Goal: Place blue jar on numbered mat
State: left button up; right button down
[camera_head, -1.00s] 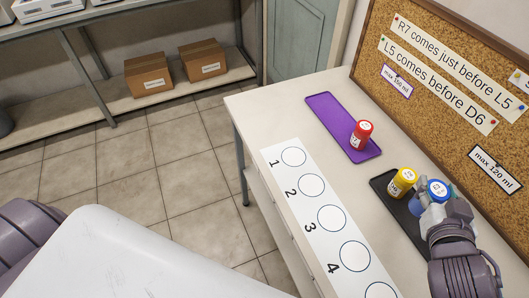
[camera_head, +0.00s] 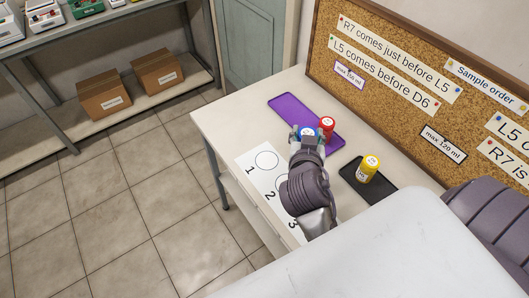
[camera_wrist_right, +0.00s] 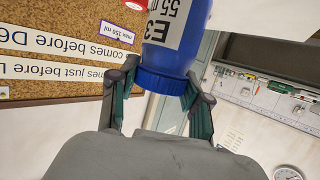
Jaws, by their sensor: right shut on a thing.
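My right gripper (camera_head: 307,143) is shut on the blue jar (camera_head: 307,131). In the head view only the jar's top shows above the fingers. In the right wrist view the right gripper (camera_wrist_right: 160,92) grips the blue jar (camera_wrist_right: 172,58) near its ribbed blue cap, and the label reads E3, 55 ml. The white numbered mat (camera_head: 245,160) lies on the bench. Circle 1 is clear, while my arm covers much of the mat beyond it. The jar appears beyond the mat, near the purple tray; its height is unclear. My left gripper is not in view.
A red jar (camera_head: 326,126) stands at the end of the purple tray (camera_head: 285,106), close beside the held jar in the picture. A yellow jar (camera_head: 367,168) stands on the black tray (camera_head: 376,191). A cork board (camera_head: 400,110) with notes stands behind the bench.

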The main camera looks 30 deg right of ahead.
jog(key=w+a+f, duration=0.2)
jog(key=w+f, duration=0.1)
jog(key=w+a+f+p, duration=0.1)
jog(key=w+a+f, duration=0.1)
jog(key=w+f, duration=0.1)
jog(key=w+a+f, duration=0.1)
jog(key=w+f, duration=0.2)
jog(key=f, duration=0.2)
jog(key=shift+w+a+p, duration=0.3)
jog(key=shift+a+p, duration=0.1)
jog(key=shift+f+b, duration=0.25)
jog(key=shift+b, duration=0.05)
jog(key=c, duration=0.5)
grip_release()
jog(key=shift+r, duration=0.1)
